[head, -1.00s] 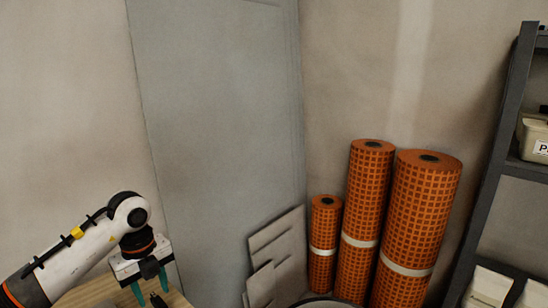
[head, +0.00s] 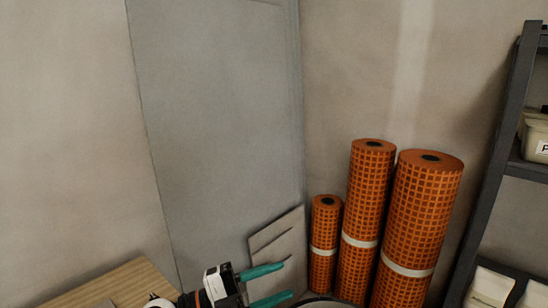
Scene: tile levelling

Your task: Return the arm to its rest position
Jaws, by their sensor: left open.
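My left gripper (head: 278,284) is at the bottom of the head view, right of the wooden table's edge. Its two teal fingers point right and stand apart, with nothing between them. Only the gripper body and a bit of the wrist show; the rest of my left arm is below the picture. My right gripper is not in view.
Grey boards (head: 280,240) lean at the wall behind the gripper. Orange rolls (head: 422,220) stand right of them. A dark shelf rack (head: 492,160) is at far right.

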